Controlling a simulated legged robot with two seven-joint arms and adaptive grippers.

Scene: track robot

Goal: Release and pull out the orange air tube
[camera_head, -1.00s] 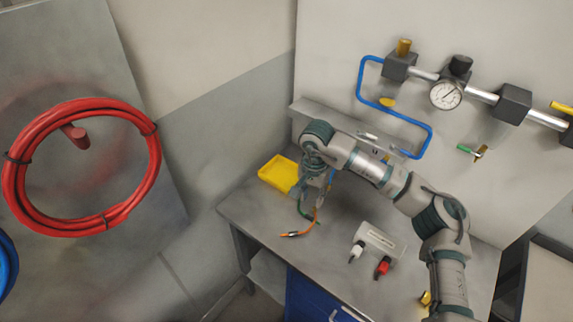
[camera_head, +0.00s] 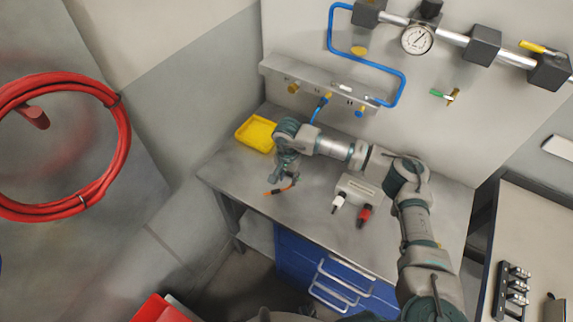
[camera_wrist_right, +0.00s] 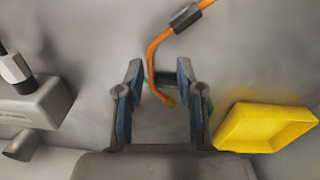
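The orange air tube (camera_head: 282,190) lies low at the bench top, partly hidden by my right gripper (camera_head: 286,178). In the right wrist view the orange tube (camera_wrist_right: 157,45) curves down from a dark connector (camera_wrist_right: 187,17), and its lower end sits between the fingers. My right gripper (camera_wrist_right: 160,90) has its fingers well apart, with a gap on both sides of the tube. The grey port block (camera_head: 312,83) on the wall behind carries a brass fitting (camera_head: 293,88) at its left and blue fittings further right. I do not see my left gripper.
A yellow bin (camera_head: 256,133) stands left of my gripper. A grey block (camera_head: 362,189) with a white plug and a red plug is to its right. A blue wall tube (camera_head: 366,62) and a gauge (camera_head: 417,39) are above. The bench's front left is clear.

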